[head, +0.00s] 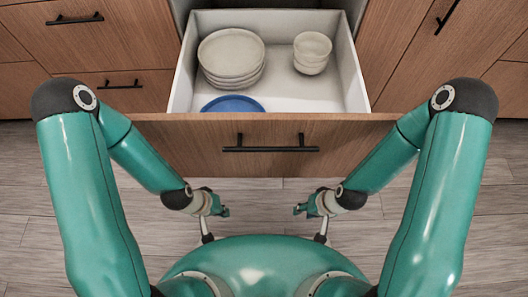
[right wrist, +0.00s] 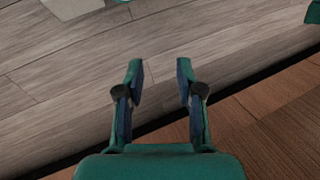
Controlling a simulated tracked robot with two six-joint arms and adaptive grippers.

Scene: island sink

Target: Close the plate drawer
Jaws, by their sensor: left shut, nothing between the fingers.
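The plate drawer (head: 265,146) is pulled out toward me, with a wooden front and a white inside. A black bar handle (head: 270,149) runs across its front. Inside are a stack of white plates (head: 231,54), a blue plate (head: 232,104) and a stack of white bowls (head: 312,50). My left gripper (head: 222,210) is shut and empty, below and left of the handle in the head view, apart from the drawer front. My right gripper (head: 300,209) is below and right of the handle, also apart from it. In the right wrist view its fingers (right wrist: 160,80) stand apart with nothing between them.
Shut wooden drawers with black handles (head: 75,19) are at the left. Another wooden cabinet front with a handle (head: 447,17) is at the right. The grey plank floor (head: 265,190) is clear in front of the drawer.

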